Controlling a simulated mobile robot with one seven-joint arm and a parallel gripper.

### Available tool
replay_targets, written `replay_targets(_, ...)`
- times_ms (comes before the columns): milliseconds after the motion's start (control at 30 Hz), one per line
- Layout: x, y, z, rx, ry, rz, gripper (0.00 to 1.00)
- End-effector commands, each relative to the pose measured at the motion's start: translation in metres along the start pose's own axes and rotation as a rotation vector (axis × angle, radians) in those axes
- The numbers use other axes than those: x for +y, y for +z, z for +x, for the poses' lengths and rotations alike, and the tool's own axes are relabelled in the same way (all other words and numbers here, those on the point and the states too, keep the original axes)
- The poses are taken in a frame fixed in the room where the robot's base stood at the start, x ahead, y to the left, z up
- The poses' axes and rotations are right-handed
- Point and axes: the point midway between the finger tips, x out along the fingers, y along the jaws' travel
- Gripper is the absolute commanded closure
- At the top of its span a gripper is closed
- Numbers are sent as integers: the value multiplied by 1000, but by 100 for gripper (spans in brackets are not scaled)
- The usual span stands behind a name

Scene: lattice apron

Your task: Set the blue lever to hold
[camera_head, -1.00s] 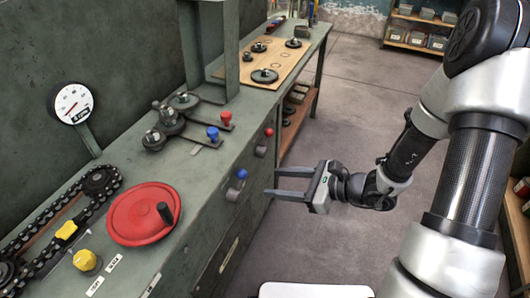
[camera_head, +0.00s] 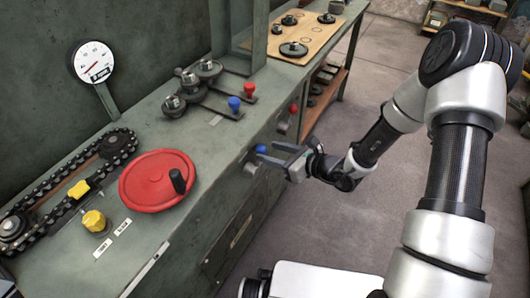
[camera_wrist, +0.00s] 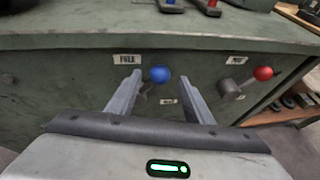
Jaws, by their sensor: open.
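The blue lever's round blue knob (camera_head: 262,149) is on the front face of the green bench. In the wrist view the blue knob (camera_wrist: 160,74) shows between the fingertips, with its grey pivot partly hidden behind the left finger. The lever arm tilts up to the right from the pivot. A "FREE" label (camera_wrist: 127,59) is at upper left of the knob; a small label (camera_wrist: 168,101), too blurred to read surely, is below right of it. My gripper (camera_wrist: 163,82) is open, its fingers either side of the knob in the picture; contact cannot be told.
A red-knobbed lever (camera_wrist: 263,73) stands to the right on the same face, with a label (camera_wrist: 237,60) above. On the bench top are a red handwheel (camera_head: 155,182), a yellow knob (camera_head: 94,220) and a blue-knobbed slide lever (camera_head: 234,103). The floor beside the bench is clear.

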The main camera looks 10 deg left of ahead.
Motion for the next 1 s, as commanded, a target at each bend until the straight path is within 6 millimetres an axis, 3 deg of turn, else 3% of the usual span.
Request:
replay_targets(200,0,-1,28,0,1,0,53)
replay_targets(567,0,0,34,0,0,0,53)
replay_targets(633,0,0,34,0,0,0,60)
replay_targets(867,0,0,34,0,0,0,99)
replay_targets(1000,0,0,34,0,1,0,100)
